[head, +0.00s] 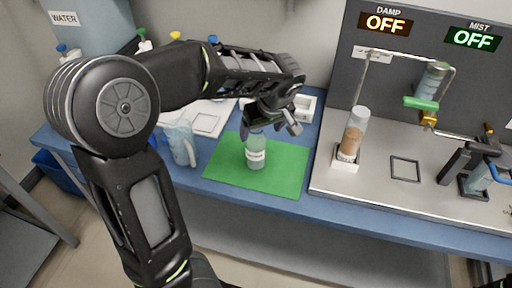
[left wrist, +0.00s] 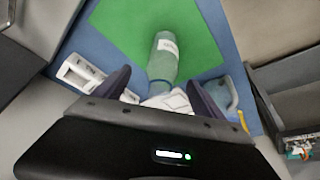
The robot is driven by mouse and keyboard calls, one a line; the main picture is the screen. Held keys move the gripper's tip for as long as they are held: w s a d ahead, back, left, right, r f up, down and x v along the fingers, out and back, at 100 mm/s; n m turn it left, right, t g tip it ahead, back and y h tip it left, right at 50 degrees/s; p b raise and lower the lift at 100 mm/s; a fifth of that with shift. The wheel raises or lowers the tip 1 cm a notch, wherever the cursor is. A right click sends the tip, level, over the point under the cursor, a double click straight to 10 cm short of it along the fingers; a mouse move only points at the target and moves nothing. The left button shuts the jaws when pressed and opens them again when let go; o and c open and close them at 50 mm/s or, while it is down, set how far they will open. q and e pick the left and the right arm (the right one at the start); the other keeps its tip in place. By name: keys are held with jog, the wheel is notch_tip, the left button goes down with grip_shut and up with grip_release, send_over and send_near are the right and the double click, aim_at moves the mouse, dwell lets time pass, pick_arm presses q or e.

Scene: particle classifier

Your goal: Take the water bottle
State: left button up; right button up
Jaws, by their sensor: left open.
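The water bottle (head: 256,154) stands upright on the green mat (head: 225,172). It is clear greenish with a white label band, and its top is hidden behind my gripper. My left gripper (head: 273,123) is above and at the top of the bottle, pointing down. In the left wrist view the bottle (left wrist: 163,58) shows between the two open fingers of the gripper (left wrist: 160,92), with the green mat (left wrist: 120,22) under it. I cannot tell whether the fingers touch the bottle. My right gripper is not in view.
A clear jug (head: 181,143) stands left of the mat. A white holder (head: 304,107) is behind it. On the right, the metal platform (head: 380,188) carries a tube of brown grains (head: 353,133) and a dark clamp stand (head: 462,170). The mat's front is clear.

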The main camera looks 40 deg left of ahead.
aim_at(258, 135)
pick_arm(q)
jog(key=shift+p+x, duration=0.65)
jog(key=shift+x, duration=1.95)
jog(key=shift+s+a, duration=0.15)
jog(key=shift+s, duration=0.05)
grip_shut()
